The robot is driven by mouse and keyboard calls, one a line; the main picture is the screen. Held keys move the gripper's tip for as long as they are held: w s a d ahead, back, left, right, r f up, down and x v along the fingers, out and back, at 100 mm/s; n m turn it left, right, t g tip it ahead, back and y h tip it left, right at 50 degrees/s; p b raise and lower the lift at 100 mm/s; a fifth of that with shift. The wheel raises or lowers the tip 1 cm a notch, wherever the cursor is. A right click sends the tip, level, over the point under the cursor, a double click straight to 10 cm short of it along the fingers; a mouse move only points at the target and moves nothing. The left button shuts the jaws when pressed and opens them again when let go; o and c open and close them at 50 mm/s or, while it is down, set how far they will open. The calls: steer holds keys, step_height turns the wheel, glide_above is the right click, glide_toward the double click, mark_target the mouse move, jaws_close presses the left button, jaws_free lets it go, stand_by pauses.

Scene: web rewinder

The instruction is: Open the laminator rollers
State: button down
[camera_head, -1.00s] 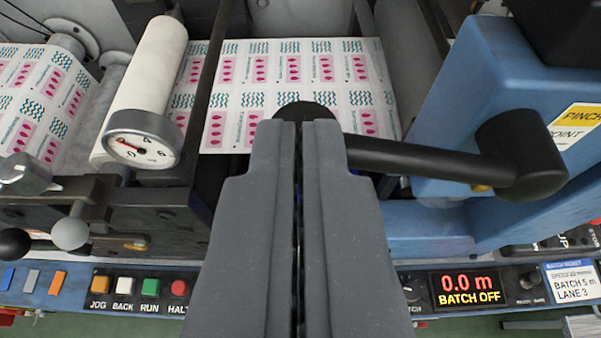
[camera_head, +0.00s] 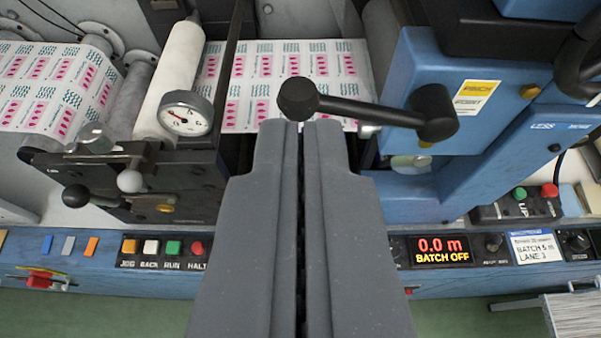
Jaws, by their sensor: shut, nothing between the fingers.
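A black lever (camera_head: 370,110) with a round knob at its left end runs across the middle of the view. Its right end joins a thick black hub (camera_head: 434,112) on the blue laminator housing (camera_head: 440,75). My gripper (camera_head: 301,125) is shut and empty, its fingertips just below the lever's knob in the picture. I cannot tell whether they touch the knob. The printed web (camera_head: 280,75) passes behind the lever. The rollers under the housing are mostly hidden.
A white roller with a round gauge (camera_head: 186,114) stands to the left, with ball-ended levers (camera_head: 78,195) below it. A control rail carries JOG, BACK, RUN and HALT buttons (camera_head: 163,248) and a display (camera_head: 442,250). Another black handle (camera_head: 580,65) is at the upper right.

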steer(key=v, duration=0.3)
steer(key=shift+r, duration=0.1)
stand_by(0.3)
steer(key=s+a+r+t, duration=0.1)
steer(key=s+a+r, duration=0.3)
steer(key=r, duration=0.3)
steer(key=s+a+r, duration=0.5)
steer(key=r, duration=0.2)
steer(key=shift+a+r+t, duration=0.35)
steer(key=shift+t, duration=0.05)
